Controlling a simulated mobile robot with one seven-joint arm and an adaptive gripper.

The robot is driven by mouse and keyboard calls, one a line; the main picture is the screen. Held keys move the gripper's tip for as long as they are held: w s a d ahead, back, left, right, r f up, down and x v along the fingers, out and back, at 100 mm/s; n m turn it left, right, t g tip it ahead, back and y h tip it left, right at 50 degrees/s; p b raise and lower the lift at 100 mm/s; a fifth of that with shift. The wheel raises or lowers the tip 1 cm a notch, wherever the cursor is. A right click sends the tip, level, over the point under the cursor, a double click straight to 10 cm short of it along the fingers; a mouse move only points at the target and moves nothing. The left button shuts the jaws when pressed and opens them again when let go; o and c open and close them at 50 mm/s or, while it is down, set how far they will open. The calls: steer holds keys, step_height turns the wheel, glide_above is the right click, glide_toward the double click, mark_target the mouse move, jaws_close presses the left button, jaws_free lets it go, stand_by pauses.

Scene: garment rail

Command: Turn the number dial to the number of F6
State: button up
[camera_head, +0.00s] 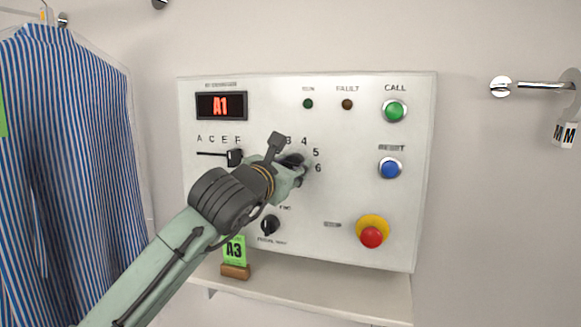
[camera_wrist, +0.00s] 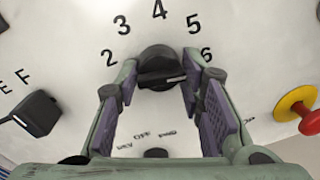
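The number dial (camera_wrist: 156,62) is a round black knob with a raised bar, ringed by printed numbers on the white control panel (camera_head: 340,215). My gripper (camera_wrist: 159,85) is open, with one finger on each side of the dial; contact is not clear. In the head view my gripper (camera_head: 297,166) hides most of the dial (camera_head: 292,158). The black letter slider (camera_head: 235,157) sits below F; its knob also shows in the wrist view (camera_wrist: 38,112). The red display (camera_head: 221,106) reads A1.
A green call button (camera_head: 395,110), a blue reset button (camera_head: 390,168) and a red stop button (camera_head: 372,235) are on the panel's right. A green A3 card (camera_head: 234,250) stands on the shelf. Striped shirts (camera_head: 65,150) hang left.

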steer(key=o, duration=0.4)
steer(key=shift+a, duration=0.1)
steer(key=v, duration=1.2)
